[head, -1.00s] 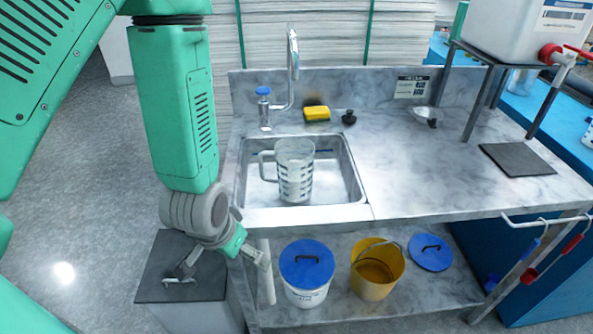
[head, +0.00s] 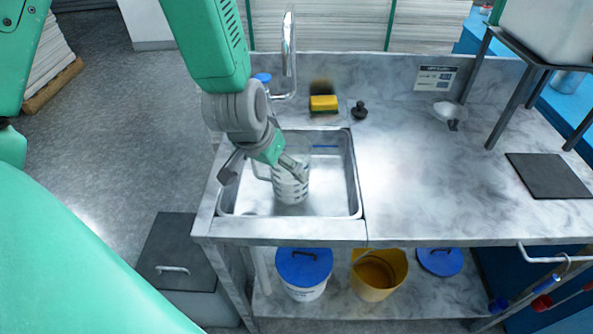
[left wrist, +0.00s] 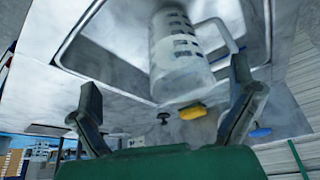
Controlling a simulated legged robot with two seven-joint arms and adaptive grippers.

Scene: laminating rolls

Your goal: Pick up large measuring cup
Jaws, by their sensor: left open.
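The large measuring cup (head: 291,189) is clear with dark markings and stands in the metal sink (head: 335,205). Its handle is on the left, and its upper part is partly hidden by my left gripper (head: 263,170). My left gripper is open above the sink's left side, with one finger overlapping the cup in the head view. In the left wrist view, the cup (left wrist: 180,45) appears beyond and between the open fingers (left wrist: 165,95), with its handle to the right. Nothing is held. I cannot tell whether a finger touches the cup. My right gripper is not in view.
The faucet (head: 289,50) rises behind the sink, near my left arm. A yellow sponge (head: 323,103) and black stopper (head: 359,110) lie behind the basin. A white bucket (head: 306,292) and yellow bucket (head: 377,283) stand below.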

